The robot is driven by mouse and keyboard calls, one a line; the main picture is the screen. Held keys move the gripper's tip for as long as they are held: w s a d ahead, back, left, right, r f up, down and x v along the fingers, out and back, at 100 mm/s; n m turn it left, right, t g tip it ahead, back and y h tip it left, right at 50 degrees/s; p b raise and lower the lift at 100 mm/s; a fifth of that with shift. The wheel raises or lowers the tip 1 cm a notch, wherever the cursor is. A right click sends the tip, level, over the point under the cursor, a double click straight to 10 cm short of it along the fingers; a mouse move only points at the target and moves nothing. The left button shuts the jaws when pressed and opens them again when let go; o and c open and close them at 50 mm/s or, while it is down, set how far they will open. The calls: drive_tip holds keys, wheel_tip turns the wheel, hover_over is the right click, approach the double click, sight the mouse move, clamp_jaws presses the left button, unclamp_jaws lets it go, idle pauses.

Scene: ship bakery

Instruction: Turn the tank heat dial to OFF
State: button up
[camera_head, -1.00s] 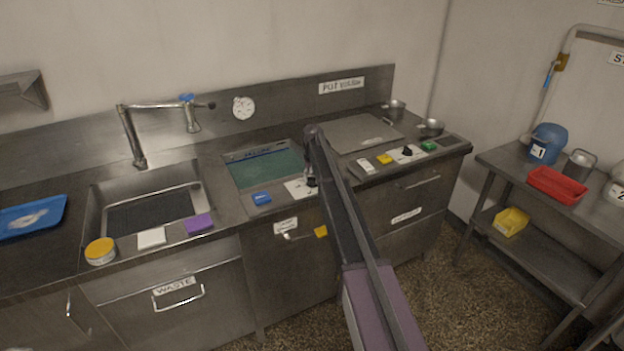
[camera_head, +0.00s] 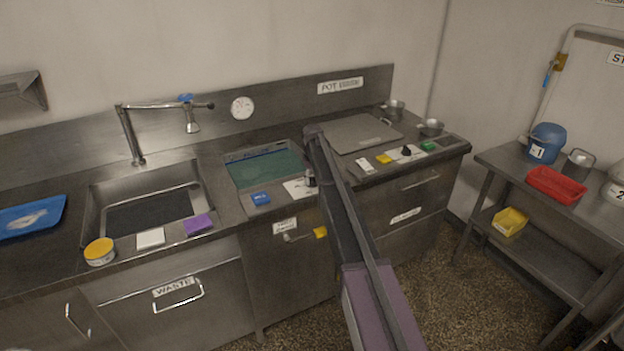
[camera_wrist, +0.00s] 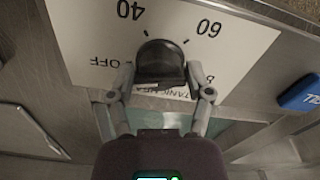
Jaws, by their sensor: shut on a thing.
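The tank heat dial is a black round knob (camera_wrist: 160,60) on a white label plate (camera_wrist: 85,30). In the wrist view the plate reads OFF to the left, 40 and 60 above, and a partly covered 8 at the right. My gripper (camera_wrist: 161,82) has one finger on each side of the knob and is shut on it. I cannot tell which mark the knob points to. In the head view the plate (camera_head: 296,190) lies at the counter's front edge by the green-filled tank (camera_head: 266,170), and my arm hides most of the gripper.
Another control panel with a black knob (camera_head: 406,150) is to the right. A sink (camera_head: 150,190) with a faucet (camera_head: 128,135) lies to the left.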

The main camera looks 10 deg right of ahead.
idle(0.3)
drive_tip(key=o, duration=1.1)
drive_tip(key=shift+o, duration=0.2)
drive_tip(key=shift+s, duration=0.1)
drive_tip(key=s+m, duration=0.6)
drive_tip(key=s, duration=3.9)
drive_tip(key=shift+a+m, duration=0.25)
drive_tip(key=shift+m, duration=0.05)
